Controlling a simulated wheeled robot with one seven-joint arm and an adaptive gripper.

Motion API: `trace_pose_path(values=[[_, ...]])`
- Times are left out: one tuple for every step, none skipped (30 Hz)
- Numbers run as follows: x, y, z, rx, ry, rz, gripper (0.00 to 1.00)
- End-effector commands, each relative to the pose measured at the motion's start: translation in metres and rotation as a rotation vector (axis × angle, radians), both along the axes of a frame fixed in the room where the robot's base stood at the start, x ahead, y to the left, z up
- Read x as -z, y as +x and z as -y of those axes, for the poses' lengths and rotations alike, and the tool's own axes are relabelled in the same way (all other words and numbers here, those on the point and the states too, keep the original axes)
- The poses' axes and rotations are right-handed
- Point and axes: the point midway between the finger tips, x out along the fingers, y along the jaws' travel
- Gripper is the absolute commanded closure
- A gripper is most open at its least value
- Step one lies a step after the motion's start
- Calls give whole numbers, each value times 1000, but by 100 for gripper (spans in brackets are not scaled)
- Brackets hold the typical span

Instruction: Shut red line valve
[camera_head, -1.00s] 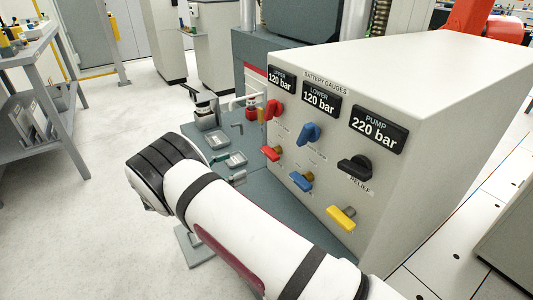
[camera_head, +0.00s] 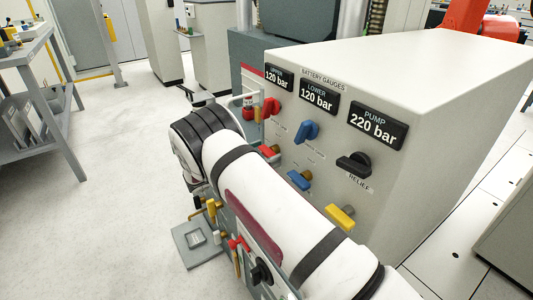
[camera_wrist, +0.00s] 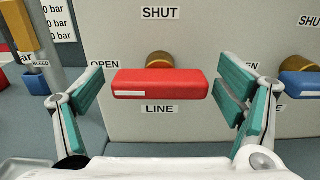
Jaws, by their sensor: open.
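The red line valve handle (camera_wrist: 160,84) lies horizontal on a brass stem, between the labels SHUT (camera_wrist: 160,13) above and LINE (camera_wrist: 160,109) below. An OPEN label (camera_wrist: 104,64) is at its left. My gripper (camera_wrist: 163,92) is open, with one teal-padded finger beyond each end of the handle. A gap shows at the left finger; the right finger is very close to the handle's end, and I cannot tell if it touches. The red handle also shows in the head view (camera_head: 268,151), partly behind my arm. The gripper itself is hidden there.
A blue handle (camera_wrist: 300,84) is right of the right finger. A yellow-orange bar (camera_wrist: 20,25) and BLEED label are at the left. In the head view the white cabinet (camera_head: 440,85) carries gauges, a black relief knob (camera_head: 354,164) and a yellow handle (camera_head: 340,217). Open floor (camera_head: 110,220) lies left.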

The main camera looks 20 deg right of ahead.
Motion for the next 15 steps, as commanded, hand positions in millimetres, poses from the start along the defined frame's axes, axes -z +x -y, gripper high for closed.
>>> trace_pose_path(values=[[0,0,2,1,0,0,13],[0,1,3,1,1,0,13],[0,1,3,0,1,0,13],[0,1,3,0,1,0,13],[0,1,3,0,1,0,13],[0,1,3,0,1,0,13],[0,1,3,0,1,0,13],[0,1,3,0,1,0,13],[0,1,3,0,1,0,13],[0,1,3,0,1,0,18],[0,1,3,0,1,1,25],[0,1,3,0,1,1,34],[0,1,3,0,1,1,41],[0,1,3,0,1,1,47],[0,1,3,0,1,1,56]])
